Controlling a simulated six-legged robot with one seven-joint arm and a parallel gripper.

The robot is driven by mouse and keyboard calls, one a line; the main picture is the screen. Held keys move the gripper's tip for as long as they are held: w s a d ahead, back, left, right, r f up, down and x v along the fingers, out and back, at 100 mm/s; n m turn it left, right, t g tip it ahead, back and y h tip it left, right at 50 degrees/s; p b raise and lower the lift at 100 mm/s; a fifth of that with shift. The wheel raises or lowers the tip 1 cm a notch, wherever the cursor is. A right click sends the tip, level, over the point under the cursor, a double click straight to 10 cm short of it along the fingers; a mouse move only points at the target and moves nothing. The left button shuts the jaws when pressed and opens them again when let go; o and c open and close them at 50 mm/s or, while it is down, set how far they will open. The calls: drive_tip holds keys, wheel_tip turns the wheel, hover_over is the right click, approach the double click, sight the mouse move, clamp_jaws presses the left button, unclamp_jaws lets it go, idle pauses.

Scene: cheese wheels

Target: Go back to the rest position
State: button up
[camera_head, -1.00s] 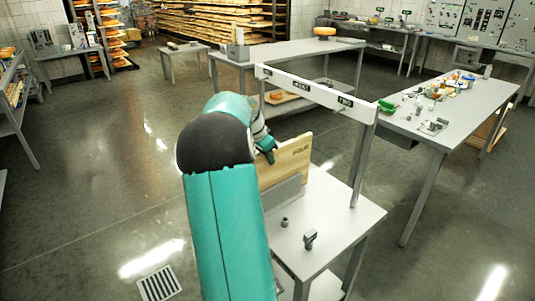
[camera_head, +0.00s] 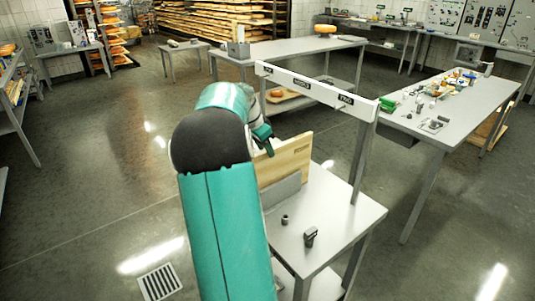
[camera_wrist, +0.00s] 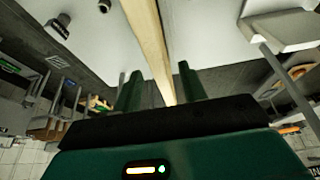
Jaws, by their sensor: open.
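My gripper (camera_head: 264,142) shows in the head view just above and behind the top edge of an upright wooden board (camera_head: 292,162), with my teal arm reaching forward to it. In the wrist view my gripper's two green fingers (camera_wrist: 160,88) stand apart. The board's edge (camera_wrist: 150,38) runs toward the space between them in that view. I cannot tell from these views how far the fingers are from the board. The board stands in a grey holder (camera_head: 283,190) on a small grey table (camera_head: 345,205).
A white labelled crossbar (camera_head: 315,91) on posts stands over the table's far side. A small dark knob (camera_head: 285,219) and a grey device (camera_head: 310,236) sit on the tabletop. A cluttered bench (camera_head: 455,110) stands at right. Open floor (camera_head: 100,190) lies to the left.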

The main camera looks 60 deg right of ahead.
drive_tip(key=v, duration=1)
drive_tip(key=w+a+r+n+t+y, duration=0.15)
drive_tip(key=a+n, duration=0.25)
drive_tip(key=a, duration=0.6)
drive_tip(key=w+a+n+t, duration=0.2)
drive_tip(key=w+a+n, duration=0.15)
drive_tip(key=a, duration=0.65)
drive_tip(key=w+a+r+n+t, duration=0.15)
drive_tip(key=a+n, duration=0.25)
drive_tip(key=a, duration=0.6)
drive_tip(key=s+a+f+n+t, duration=0.1)
drive_tip(key=s+a+f+n, duration=0.1)
drive_tip(key=a, duration=0.6)
drive_tip(key=s+a+f+n+y, duration=0.1)
drive_tip(key=s+a+f+n, duration=0.2)
drive_tip(key=a+n, duration=0.3)
drive_tip(key=s+a+f+n+t+y, duration=0.1)
drive_tip(key=s+a+n, duration=0.3)
drive_tip(key=a, duration=0.5)
drive_tip(key=shift+a+f+t, duration=0.3)
drive_tip(key=shift+a+f, duration=0.05)
drive_tip(key=shift+f, duration=0.4)
drive_tip(key=shift+s+y, duration=0.15)
drive_tip(key=shift+y, duration=0.1)
drive_tip(key=shift+c, duration=0.6)
